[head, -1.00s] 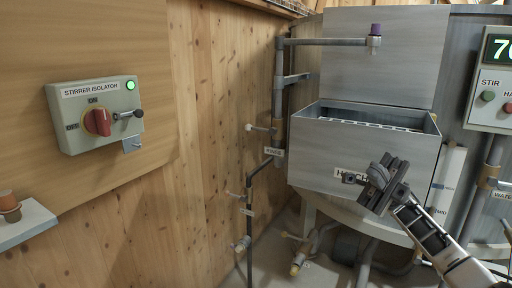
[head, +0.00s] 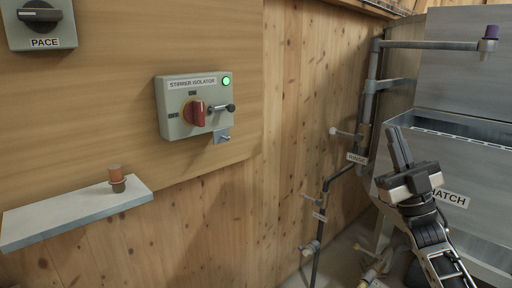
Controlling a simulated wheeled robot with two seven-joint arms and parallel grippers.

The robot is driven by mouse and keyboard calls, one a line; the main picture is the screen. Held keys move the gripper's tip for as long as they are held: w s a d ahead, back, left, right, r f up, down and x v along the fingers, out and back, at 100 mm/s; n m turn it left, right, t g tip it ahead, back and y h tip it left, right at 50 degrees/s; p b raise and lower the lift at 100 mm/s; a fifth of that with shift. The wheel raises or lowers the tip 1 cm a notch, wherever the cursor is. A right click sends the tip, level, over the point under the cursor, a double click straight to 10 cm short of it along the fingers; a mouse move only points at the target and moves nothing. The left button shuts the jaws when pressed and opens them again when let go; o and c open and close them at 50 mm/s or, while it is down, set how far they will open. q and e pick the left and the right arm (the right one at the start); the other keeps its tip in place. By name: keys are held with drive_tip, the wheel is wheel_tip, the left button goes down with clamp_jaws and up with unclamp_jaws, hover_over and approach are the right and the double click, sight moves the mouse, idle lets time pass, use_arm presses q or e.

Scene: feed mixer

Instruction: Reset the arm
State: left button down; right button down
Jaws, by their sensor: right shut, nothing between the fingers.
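My right gripper (head: 401,150) is at the right of the head view, pointing up, in front of the grey metal hatch box (head: 455,172). Its fingers are together and hold nothing. It partly covers the hatch label (head: 452,198). My left gripper is not in view. The stirrer isolator (head: 193,106) is a grey box on the wooden wall, left of the gripper and apart from it. Its red knob (head: 195,113) stands upright and its green lamp (head: 226,81) is lit.
A grey shelf (head: 75,217) at the lower left carries a small brown stoppered item (head: 117,179). A pace knob box (head: 40,22) is at the top left. Vertical pipes with valves and a rinse label (head: 357,158) stand between the wall and the hatch box.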

drive_tip(key=w+d+f+m+h, duration=0.4)
drive_tip(key=w+f+m+h, duration=0.5)
drive_tip(key=h, duration=0.8)
drive_tip(key=w+d+f+m+g+h, duration=0.2)
drive_tip(key=d+f+m+g+h, duration=0.15)
drive_tip(key=f+g, duration=0.5)
drive_tip(key=s+a+f+g+y, duration=0.1)
drive_tip(key=s+a+f, duration=0.3)
drive_tip(key=s+f, duration=0.25)
drive_tip(key=s+a+f+n+y, duration=0.1)
drive_tip(key=s+a+f, duration=0.2)
drive_tip(key=s+f, duration=0.35)
drive_tip(key=s+a+f+g+y, duration=0.1)
drive_tip(key=s+a+f, duration=0.3)
drive_tip(key=f, duration=0.5)
drive_tip(key=s+a+f+g, duration=0.1)
drive_tip(key=s+a+f, duration=0.1)
drive_tip(key=s, duration=0.5)
drive_tip(key=s+a+f+g+y, duration=0.1)
drive_tip(key=s+a+f, duration=0.1)
drive_tip(key=s, duration=0.5)
drive_tip(key=s+a+f+g, duration=0.1)
drive_tip(key=s+a+f, duration=0.2)
drive_tip(key=s, duration=0.4)
drive_tip(key=shift+a+m, duration=0.4)
drive_tip(key=shift+m, duration=0.05)
drive_tip(key=shift+f+y, duration=0.1)
drive_tip(key=shift+y, duration=0.15)
